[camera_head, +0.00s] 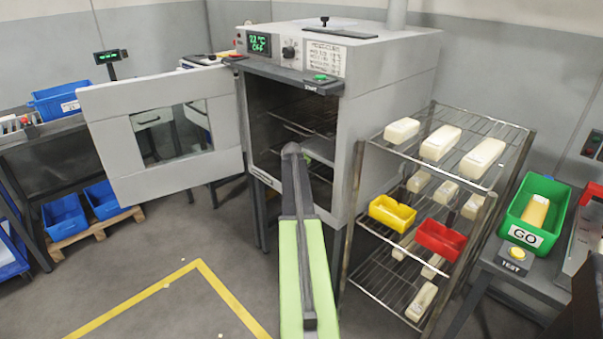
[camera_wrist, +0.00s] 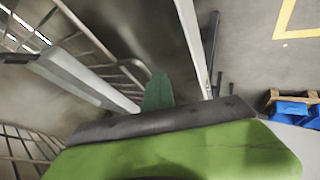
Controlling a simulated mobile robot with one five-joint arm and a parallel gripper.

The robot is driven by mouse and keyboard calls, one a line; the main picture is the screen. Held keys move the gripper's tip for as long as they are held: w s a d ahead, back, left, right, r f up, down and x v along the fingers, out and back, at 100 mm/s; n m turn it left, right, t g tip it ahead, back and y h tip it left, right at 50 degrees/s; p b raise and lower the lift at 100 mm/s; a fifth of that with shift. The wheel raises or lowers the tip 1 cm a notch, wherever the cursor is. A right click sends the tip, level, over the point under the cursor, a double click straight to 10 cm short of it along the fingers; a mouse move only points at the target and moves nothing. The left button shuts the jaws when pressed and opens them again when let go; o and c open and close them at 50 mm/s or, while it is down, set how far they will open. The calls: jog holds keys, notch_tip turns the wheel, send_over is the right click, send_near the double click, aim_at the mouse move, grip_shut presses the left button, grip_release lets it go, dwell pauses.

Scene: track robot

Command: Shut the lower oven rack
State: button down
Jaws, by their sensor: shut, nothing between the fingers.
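The grey oven (camera_head: 395,88) stands in the middle with its chamber open to the front. Inside it are wire racks: an upper rack (camera_head: 293,127) and the lower rack (camera_head: 322,173), which is partly hidden behind my arm. In the wrist view, wire racks (camera_wrist: 125,72) fill the left side, close to my fingers; I cannot tell which is the lower one. My gripper (camera_wrist: 157,90) is shut and empty, its green fingers at the oven opening. In the head view my arm mostly hides it. Contact with a rack cannot be told.
The oven door (camera_head: 110,125) is swung wide open to the left. A wire shelf rack (camera_head: 385,265) with pale blocks and yellow and red bins stands close on the right. A bench with a green bin (camera_head: 560,205) is further right. The floor at front left is clear.

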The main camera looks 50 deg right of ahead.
jog(key=s+a+r+p, duration=0.2)
jog(key=a+r+p, duration=0.5)
jog(key=a, duration=0.2)
jog(key=shift+s+a, duration=0.2)
jog(key=shift+s, duration=0.15)
